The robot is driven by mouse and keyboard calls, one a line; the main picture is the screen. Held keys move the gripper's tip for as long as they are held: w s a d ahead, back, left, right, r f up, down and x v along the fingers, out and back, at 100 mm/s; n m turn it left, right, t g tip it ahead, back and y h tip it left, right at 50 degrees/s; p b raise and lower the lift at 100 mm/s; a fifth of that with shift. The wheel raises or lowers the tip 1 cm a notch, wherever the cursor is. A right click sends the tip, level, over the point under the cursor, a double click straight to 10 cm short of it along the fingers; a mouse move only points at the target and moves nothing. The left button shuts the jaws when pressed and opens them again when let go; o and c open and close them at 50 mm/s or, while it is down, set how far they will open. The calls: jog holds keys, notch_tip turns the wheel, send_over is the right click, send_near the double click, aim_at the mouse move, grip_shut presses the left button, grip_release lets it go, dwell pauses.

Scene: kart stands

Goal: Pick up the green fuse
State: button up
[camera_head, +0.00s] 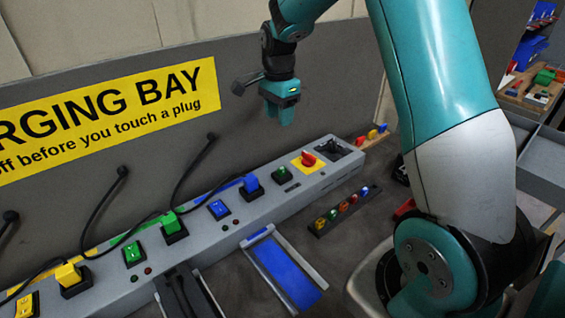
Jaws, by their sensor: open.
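A small green fuse (332,214) appears to stand in a dark fuse rack (319,234) on the grey bench, right of the blue tray. It sits second from the near end, between an orange-yellow fuse (320,223) and a red fuse (343,206). A yellow fuse (353,198) and a blue fuse (364,190) stand farther along. My gripper (281,118) hangs pointing down in front of the grey back wall, above the charging strip, up and left of the rack. It is apart from the fuses and holds nothing visible; its finger gap is hard to see.
The long charging strip (320,182) carries coloured plugs, sockets and a red rotary switch (308,159). A blue tray (284,272) lies in front. A wooden holder (366,141) with coloured pieces stands beyond. Black cables (190,170) hang at left. My arm covers the right side.

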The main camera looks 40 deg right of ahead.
jog(key=p, duration=0.3)
send_over(278, 169)
jog(key=f, duration=0.7)
jog(key=d+f, duration=0.1)
jog(key=f, duration=0.3)
jog(key=shift+w+f, duration=0.2)
jog(key=shift+f, duration=0.15)
jog(key=shift+s+a+f+p, duration=0.15)
jog(key=shift+f+p, duration=0.4)
jog(key=shift+f, duration=0.35)
jog(key=shift+s+a+f+p, duration=0.1)
jog(key=shift+a+f+p, duration=0.1)
jog(key=shift+f+p, duration=0.55)
jog(key=shift+s+a+f+p, duration=0.15)
jog(key=shift+f+p, duration=0.25)
jog(key=shift+f, duration=0.65)
jog(key=shift+w, duration=0.1)
grip_shut()
